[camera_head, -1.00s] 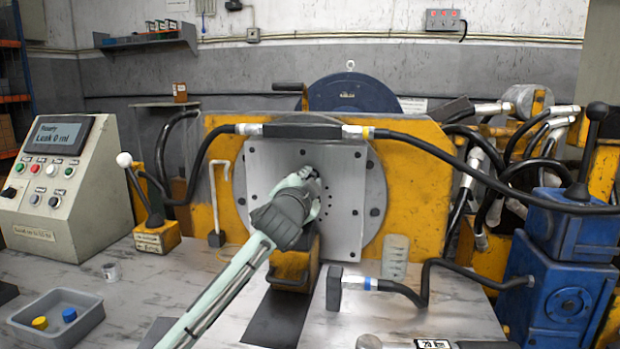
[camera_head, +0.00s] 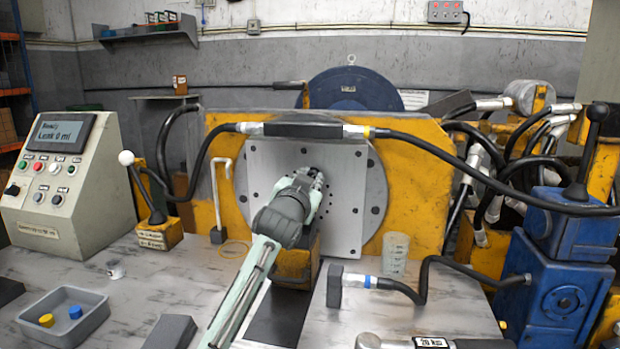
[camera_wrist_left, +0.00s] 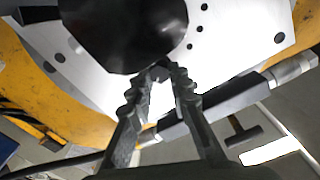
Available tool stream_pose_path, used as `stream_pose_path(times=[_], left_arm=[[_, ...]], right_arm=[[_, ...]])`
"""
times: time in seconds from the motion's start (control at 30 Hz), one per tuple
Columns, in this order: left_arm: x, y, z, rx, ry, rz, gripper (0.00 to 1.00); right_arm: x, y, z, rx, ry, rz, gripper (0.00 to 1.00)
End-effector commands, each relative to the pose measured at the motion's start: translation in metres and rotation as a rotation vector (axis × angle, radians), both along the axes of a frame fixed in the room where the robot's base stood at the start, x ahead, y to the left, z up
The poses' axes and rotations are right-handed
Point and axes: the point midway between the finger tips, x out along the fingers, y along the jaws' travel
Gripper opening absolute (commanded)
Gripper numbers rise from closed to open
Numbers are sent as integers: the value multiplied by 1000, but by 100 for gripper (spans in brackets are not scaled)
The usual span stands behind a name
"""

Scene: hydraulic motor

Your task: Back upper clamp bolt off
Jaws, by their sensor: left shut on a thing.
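My left gripper (camera_head: 317,177) reaches in from the lower left, its fingertips close to the face of the pale square plate (camera_head: 345,230) on the yellow stand. In the left wrist view the fingers (camera_wrist_left: 160,78) are closed on a small grey piece, apparently the clamp bolt (camera_wrist_left: 160,72), beside a large dark round body (camera_wrist_left: 125,30). Fingers and hand hide most of the bolt, so I cannot tell whether it is seated in or clear of its hole. Several dark holes show in the plate. My right gripper is not in view.
A thick black hose (camera_head: 430,150) crosses above the plate. A short block with a hose (camera_head: 335,287) stands on the table right of my arm. A grey tray (camera_head: 95,317) with yellow and blue caps lies at left. A lever (camera_head: 140,185) stands left of the plate.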

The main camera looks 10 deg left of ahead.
Motion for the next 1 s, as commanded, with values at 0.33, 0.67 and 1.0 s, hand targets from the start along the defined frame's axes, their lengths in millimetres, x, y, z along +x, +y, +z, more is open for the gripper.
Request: stream_pose_path(times=[0.33,0.67,1.0], left_arm=[[0,-1,0,-1,-1,-1,21],[0,0,0,-1,-1,0,27],[-47,-1,0,-2,-1,-2,27]], right_arm=[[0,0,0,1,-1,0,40],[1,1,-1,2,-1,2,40],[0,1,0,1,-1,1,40]])
